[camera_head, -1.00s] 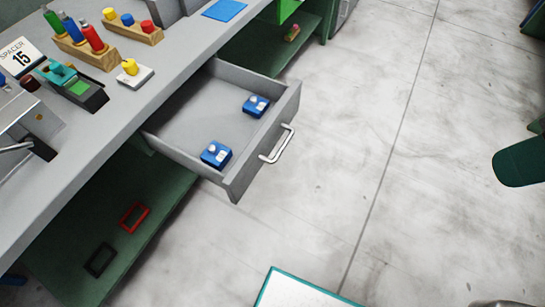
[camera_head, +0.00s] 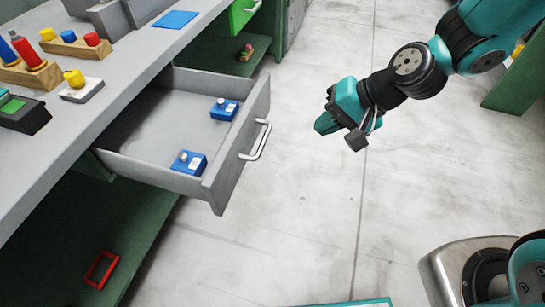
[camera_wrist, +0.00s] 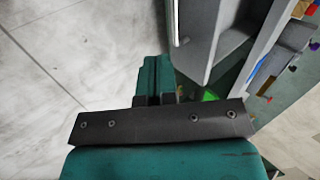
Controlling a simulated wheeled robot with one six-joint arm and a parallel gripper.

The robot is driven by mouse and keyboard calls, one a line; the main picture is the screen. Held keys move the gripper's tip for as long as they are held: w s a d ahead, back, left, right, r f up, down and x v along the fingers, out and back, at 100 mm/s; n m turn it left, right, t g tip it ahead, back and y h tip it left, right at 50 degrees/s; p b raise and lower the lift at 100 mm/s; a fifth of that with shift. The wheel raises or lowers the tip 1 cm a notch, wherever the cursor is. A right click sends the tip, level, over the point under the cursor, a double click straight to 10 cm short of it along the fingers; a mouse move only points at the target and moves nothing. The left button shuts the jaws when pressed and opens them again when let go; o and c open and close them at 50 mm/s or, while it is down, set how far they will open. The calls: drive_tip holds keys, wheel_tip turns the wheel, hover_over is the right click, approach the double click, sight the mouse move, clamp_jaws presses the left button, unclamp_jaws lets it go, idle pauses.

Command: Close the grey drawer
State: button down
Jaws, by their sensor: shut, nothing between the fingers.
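The grey drawer (camera_head: 150,173) is pulled out from under the grey bench top, with a pale bar handle (camera_head: 256,140) on its front. Two small blue boxes, one nearer (camera_head: 188,162) and one farther (camera_head: 224,109), sit inside it. My gripper (camera_head: 322,125) is to the right of the drawer front, over the floor, apart from the handle. It is shut and empty. In the wrist view, my gripper (camera_wrist: 155,62) points toward the area beside the grey drawer (camera_wrist: 205,35), whose front and handle (camera_wrist: 176,22) show at the top.
The bench top (camera_head: 110,92) carries wooden stands with coloured bottles and pegs, and a blue sheet (camera_head: 175,19). A green drawer front (camera_head: 241,14) is behind. A red frame (camera_head: 101,269) lies on the lower shelf. Floor right of the drawer is clear.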

drive_tip(key=w+x, duration=0.1)
drive_tip(key=x, duration=1.3)
drive_tip(key=shift+w+a+m, duration=0.25)
drive_tip(key=shift+a+m, duration=0.15)
drive_tip(key=shift+a, duration=0.1)
drive_tip(key=shift+w+r, duration=0.1)
drive_tip(key=shift+r, duration=0.05)
